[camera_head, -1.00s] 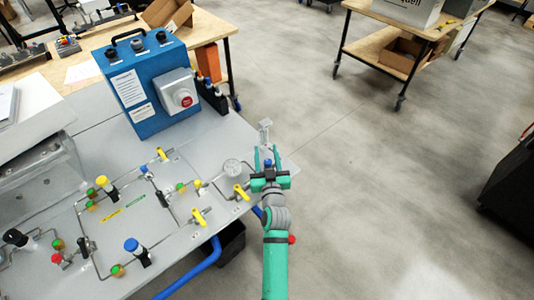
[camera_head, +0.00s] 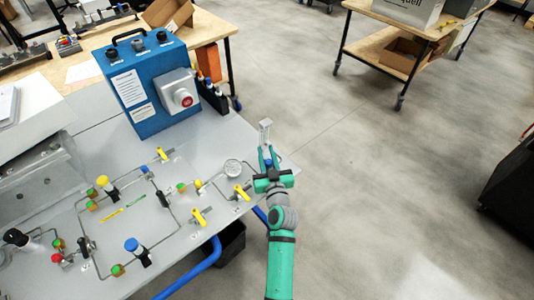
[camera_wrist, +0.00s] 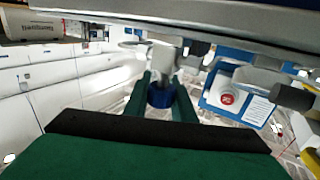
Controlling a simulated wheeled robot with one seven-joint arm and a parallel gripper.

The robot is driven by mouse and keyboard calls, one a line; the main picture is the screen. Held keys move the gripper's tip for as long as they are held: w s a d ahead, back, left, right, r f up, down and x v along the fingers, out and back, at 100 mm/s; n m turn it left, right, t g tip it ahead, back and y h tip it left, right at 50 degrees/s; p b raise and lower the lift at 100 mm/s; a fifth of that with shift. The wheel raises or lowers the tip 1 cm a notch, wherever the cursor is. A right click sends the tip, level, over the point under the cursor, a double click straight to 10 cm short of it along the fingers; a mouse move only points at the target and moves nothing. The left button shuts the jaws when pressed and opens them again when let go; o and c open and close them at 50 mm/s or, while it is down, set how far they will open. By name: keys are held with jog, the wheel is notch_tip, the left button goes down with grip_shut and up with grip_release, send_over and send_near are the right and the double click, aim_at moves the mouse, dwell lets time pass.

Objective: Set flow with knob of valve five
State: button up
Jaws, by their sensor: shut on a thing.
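My gripper (camera_head: 268,158) is at the right end of the grey panel (camera_head: 225,140). Its two green fingers are shut on a blue knob (camera_wrist: 160,96), which shows between the fingertips in the wrist view. A grey metal fitting (camera_head: 265,128) stands just beyond the fingertips. I cannot read any valve number.
A round gauge (camera_head: 232,167) and a yellow-handled valve (camera_head: 242,192) are close left of my gripper. A blue box with a red button (camera_head: 186,100) stands behind. Another blue knob (camera_head: 131,244) is at the panel's front. Open floor lies right.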

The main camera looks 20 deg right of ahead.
jog(key=shift+n+y, duration=0.6)
jog(key=shift+y, duration=0.3)
jog(key=shift+a+n+y, duration=0.15)
jog(key=shift+n+y, duration=0.3)
jog(key=shift+y, duration=0.25)
jog(key=shift+a+n+y, duration=0.15)
jog(key=shift+n+y, duration=0.3)
jog(key=shift+y, duration=0.25)
jog(key=n+y, duration=0.1)
jog(key=y, duration=0.1)
jog(key=a+n+g+y, duration=0.1)
jog(key=n+y, duration=0.1)
jog(key=y, duration=0.1)
jog(key=n+g+y, duration=0.2)
jog(key=y, duration=0.1)
jog(key=a+n+g+y, duration=0.1)
jog(key=shift+s+r+n+y, duration=0.1)
jog(key=shift+s+n+y, duration=0.2)
jog(key=shift+n+y, duration=0.1)
jog(key=shift+s+a+n+g+y, duration=0.15)
jog(key=shift+n+g+y, duration=0.4)
jog(key=shift+g, duration=0.1)
jog(key=shift+s+a+n+g+y, duration=0.15)
jog(key=shift+a+n+g+y, duration=0.05)
jog(key=shift+n+g+y, duration=0.35)
jog(key=shift+s+a+n+g+y, duration=0.15)
jog(key=shift+n+g+y, duration=0.35)
jog(key=shift+g+y, duration=0.15)
